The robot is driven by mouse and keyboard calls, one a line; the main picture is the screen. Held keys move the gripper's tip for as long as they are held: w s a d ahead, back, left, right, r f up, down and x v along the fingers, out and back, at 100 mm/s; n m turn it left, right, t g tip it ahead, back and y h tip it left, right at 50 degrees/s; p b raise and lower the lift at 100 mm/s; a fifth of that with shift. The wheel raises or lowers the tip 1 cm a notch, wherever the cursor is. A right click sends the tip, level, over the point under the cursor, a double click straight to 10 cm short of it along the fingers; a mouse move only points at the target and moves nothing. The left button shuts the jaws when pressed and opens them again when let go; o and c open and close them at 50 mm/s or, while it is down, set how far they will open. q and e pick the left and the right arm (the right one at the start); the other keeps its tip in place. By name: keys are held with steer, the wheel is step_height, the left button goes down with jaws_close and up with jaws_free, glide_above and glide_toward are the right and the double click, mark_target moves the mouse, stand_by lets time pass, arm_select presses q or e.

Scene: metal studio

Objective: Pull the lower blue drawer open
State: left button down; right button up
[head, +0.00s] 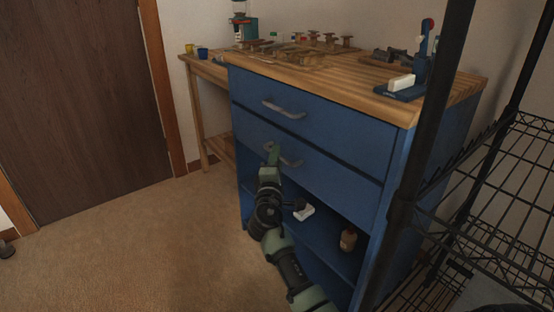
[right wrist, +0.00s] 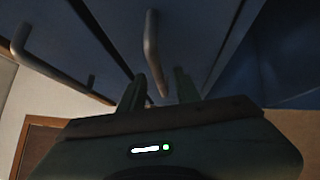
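The lower blue drawer (head: 335,172) is in the cabinet's front, below the upper drawer (head: 330,122). Its face looks flush with the cabinet. Its grey bar handle (head: 291,161) is partly hidden behind my right gripper (head: 273,152). In the right wrist view the two fingers of my right gripper (right wrist: 157,88) stand apart, with the handle (right wrist: 152,50) running between them. I see a gap on each side of the bar, so the fingers are not closed on it. My left gripper is in neither view.
The upper drawer's handle (head: 284,108) is just above. The open shelf below holds a white item (head: 303,212) and a brown bottle (head: 348,239). A black wire rack (head: 490,185) stands close on the right. Carpet (head: 150,245) is clear at left.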

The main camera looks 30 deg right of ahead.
steer(key=shift+x, duration=0.8)
jaws_close()
steer(key=shift+f, duration=0.1)
stand_by(0.8)
